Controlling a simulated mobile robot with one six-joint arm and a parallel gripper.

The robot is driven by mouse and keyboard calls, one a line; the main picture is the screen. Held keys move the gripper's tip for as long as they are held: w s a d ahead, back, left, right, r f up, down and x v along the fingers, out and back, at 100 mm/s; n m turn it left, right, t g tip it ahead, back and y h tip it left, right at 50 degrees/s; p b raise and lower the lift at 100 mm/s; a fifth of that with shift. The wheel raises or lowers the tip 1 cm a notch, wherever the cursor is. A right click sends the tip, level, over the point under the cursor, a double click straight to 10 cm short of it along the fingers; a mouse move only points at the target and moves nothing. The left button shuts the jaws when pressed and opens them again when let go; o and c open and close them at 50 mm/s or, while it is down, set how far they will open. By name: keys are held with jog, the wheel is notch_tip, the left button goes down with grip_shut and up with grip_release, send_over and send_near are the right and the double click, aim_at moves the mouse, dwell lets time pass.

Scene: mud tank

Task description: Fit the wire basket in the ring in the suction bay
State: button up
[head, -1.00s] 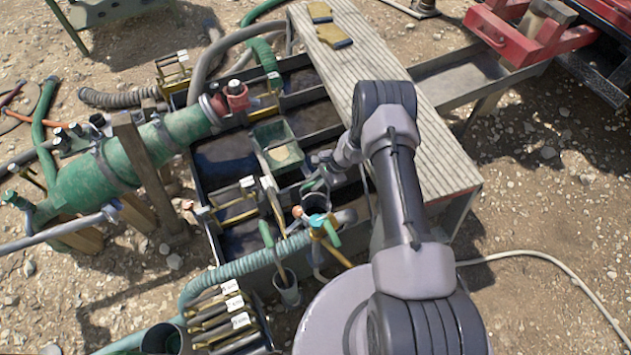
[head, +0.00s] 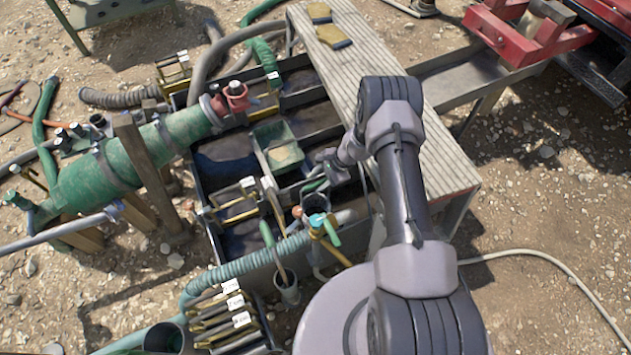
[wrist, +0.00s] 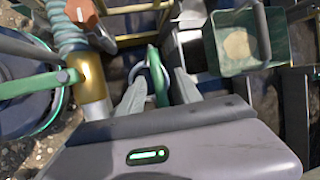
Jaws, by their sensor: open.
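My gripper (wrist: 158,95) is open, its two grey fingers pointing down into the tank. A green loop-shaped handle (wrist: 153,62) stands between or just beyond the fingertips; I cannot tell whether they touch it. In the head view my gripper (head: 313,186) is small and partly hidden by my wrist, low over the near end of the tank. I cannot clearly make out the basket's mesh or the ring.
A green tray with sand (wrist: 214,62) sits close to the fingers' right in the wrist view. A brass pipe with an orange handle (wrist: 90,75) stands close to their left. The ribbed walkway (head: 400,130) flanks the tank; a teal hose (head: 245,262) crosses its near end.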

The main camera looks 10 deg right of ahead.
jog(key=p+v, duration=0.5)
jog(key=v, duration=1)
jog(key=shift+w, duration=0.1)
